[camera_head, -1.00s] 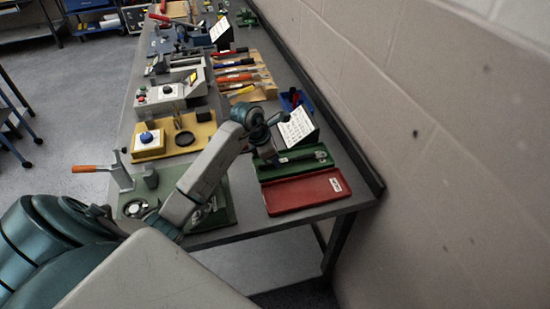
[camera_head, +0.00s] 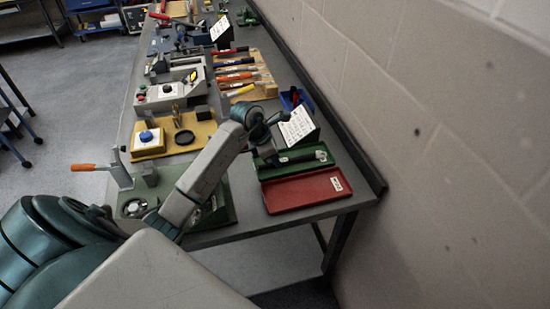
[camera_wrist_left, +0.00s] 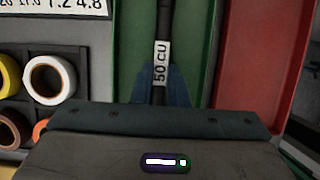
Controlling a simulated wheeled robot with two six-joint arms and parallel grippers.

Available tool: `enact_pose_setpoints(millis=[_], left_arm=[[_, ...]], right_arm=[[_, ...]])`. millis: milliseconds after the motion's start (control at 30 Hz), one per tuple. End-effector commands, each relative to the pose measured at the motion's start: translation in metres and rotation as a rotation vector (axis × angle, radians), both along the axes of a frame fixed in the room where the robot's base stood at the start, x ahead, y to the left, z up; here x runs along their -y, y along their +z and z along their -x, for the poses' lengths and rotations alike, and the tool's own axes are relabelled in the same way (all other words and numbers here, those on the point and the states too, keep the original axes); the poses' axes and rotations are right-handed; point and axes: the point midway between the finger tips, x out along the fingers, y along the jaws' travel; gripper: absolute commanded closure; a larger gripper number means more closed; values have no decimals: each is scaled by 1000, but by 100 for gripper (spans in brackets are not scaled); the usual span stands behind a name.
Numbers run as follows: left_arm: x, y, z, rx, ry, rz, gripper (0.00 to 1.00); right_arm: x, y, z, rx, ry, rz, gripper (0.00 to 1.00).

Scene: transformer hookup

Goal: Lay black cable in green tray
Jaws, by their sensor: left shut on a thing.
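The black cable (camera_head: 300,157) lies lengthwise over the green tray (camera_head: 318,164) in the head view. In the left wrist view the cable (camera_wrist_left: 162,25) carries a white "50 CU" label and runs along the green tray (camera_wrist_left: 194,45). My left gripper (camera_head: 268,158) is down at the left end of the tray. Its blue fingers (camera_wrist_left: 161,86) are shut on the cable just below the label. Whether the cable touches the tray floor is hard to tell. My right gripper is not in view.
A red tray (camera_head: 302,193) lies beside the green one, close to the bench end. A sign (camera_head: 297,126) stands behind the green tray. Tape rolls in a dark rack (camera_wrist_left: 48,78) are close to the left gripper. A brick wall (camera_head: 440,150) bounds the right side.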

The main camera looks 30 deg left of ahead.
Motion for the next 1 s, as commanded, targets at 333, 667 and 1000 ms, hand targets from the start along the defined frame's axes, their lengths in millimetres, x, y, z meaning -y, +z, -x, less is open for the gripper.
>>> enact_pose_setpoints(millis=[333,667,1000], left_arm=[[0,0,0,0,0,0,62],[0,10,0,0,-1,0,62],[0,38,0,1,0,-1,62]], right_arm=[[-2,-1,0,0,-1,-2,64],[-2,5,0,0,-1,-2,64],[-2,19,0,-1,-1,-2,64]])
